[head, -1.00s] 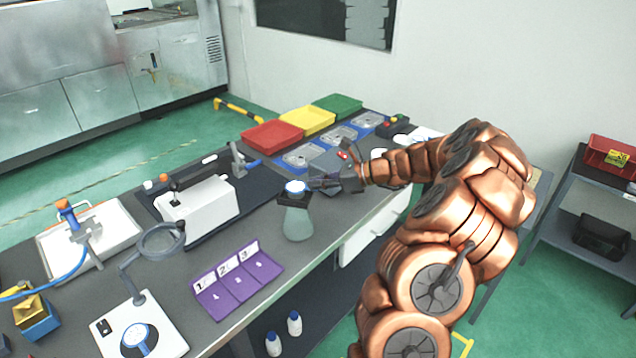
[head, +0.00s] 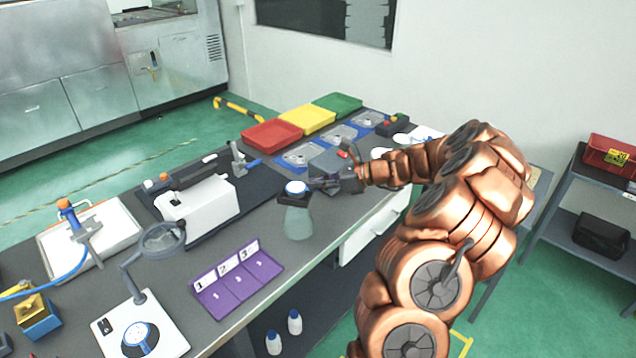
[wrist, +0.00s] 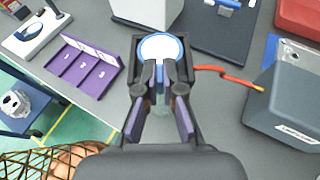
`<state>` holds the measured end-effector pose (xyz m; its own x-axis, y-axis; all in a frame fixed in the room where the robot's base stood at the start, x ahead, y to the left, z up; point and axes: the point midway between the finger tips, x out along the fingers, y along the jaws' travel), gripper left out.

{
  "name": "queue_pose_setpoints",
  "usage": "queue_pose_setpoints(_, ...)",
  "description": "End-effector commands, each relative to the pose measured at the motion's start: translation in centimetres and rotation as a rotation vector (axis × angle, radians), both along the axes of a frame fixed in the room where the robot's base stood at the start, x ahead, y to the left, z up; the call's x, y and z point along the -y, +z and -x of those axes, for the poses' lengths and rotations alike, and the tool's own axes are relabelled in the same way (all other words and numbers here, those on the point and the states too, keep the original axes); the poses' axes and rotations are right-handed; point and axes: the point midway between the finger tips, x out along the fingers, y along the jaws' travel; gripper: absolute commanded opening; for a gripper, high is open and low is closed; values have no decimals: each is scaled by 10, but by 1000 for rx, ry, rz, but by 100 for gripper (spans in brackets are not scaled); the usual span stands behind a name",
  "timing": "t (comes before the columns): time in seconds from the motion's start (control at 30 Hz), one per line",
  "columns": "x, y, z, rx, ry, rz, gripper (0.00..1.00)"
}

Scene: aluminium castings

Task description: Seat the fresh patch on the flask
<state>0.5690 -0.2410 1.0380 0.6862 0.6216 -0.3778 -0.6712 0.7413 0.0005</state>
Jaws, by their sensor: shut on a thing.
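The flask (head: 297,222) is a greenish translucent vessel at the bench's front edge. A black square collar (head: 282,200) surrounds its top. The patch (head: 296,187) is a white disc with a blue rim, lying over the collar. In the wrist view the patch (wrist: 160,46) looks roughly centred within the collar (wrist: 137,48). My gripper (head: 313,184) reaches in from the right. Its fingertips (wrist: 160,73) are closed on the blue near edge of the patch. Whether the patch touches the flask mouth is hidden.
A purple numbered holder (head: 238,278) lies to the left. A white machine (head: 198,208) stands behind left, and a magnifier (head: 162,240) stands farther left. Red (head: 271,135), yellow (head: 307,120) and green (head: 338,104) trays line the back. A grey box (wrist: 292,106) is right of my gripper.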

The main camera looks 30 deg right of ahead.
Motion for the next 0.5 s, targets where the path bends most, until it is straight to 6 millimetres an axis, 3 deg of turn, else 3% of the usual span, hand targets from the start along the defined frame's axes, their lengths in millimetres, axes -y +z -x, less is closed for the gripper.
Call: queue_pose_setpoints(0.5, 0, -11, 0, 0, 0, 0, 0)
